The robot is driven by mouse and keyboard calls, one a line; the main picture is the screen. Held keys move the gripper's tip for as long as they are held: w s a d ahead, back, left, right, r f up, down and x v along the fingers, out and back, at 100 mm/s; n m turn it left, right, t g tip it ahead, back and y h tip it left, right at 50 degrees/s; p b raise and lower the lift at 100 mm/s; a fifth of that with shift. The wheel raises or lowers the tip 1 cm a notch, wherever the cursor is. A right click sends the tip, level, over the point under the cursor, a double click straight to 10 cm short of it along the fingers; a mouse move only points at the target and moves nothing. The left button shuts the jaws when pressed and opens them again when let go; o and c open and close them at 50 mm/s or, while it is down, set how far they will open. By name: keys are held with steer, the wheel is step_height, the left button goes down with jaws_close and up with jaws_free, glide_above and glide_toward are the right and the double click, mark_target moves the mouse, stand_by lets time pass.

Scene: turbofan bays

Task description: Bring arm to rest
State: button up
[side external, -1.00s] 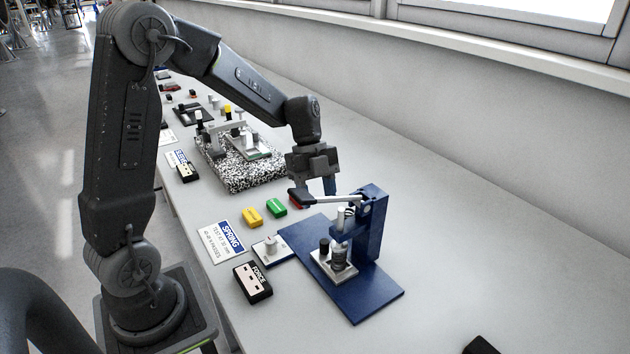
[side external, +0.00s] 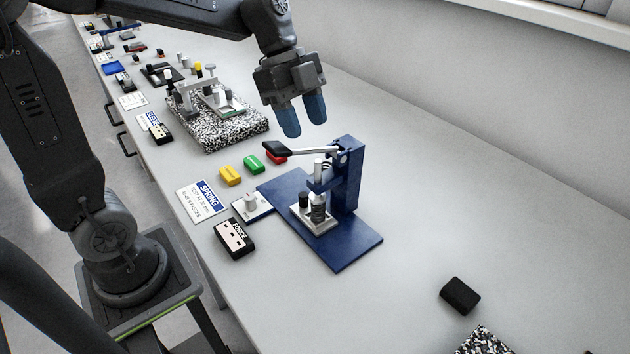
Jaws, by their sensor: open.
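My gripper (side external: 302,125) is open and empty, with its blue fingertips pointing down. It hangs in the air above and behind the blue press (side external: 347,180), apart from the press lever (side external: 290,149). The lever has a black handle and reaches left from the top of the press post. A coiled spring (side external: 318,208) stands under the press on a small light plate.
Yellow (side external: 230,176), green (side external: 253,164) and red (side external: 276,152) blocks lie left of the press. A force readout (side external: 234,238) and a spring card (side external: 203,200) lie at the bench's left edge. A speckled granite block (side external: 218,128) stands behind. A black block (side external: 460,295) lies front right.

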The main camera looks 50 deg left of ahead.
steer(key=s+d+r+n+t, duration=0.1)
steer(key=s+d+r+n, duration=0.2)
steer(key=s, duration=0.2)
steer(key=s+a+f+n+t+y, duration=0.2)
steer(key=s+n, duration=0.2)
steer(key=n, duration=0.2)
steer(key=s+a+f+n+t+y, duration=0.1)
steer(key=s+a+n+t+y, duration=0.1)
steer(key=n, duration=0.5)
steer(key=shift+s+f+n+y, duration=0.35)
steer(key=shift+s+y, duration=0.15)
steer(key=shift+s, duration=0.7)
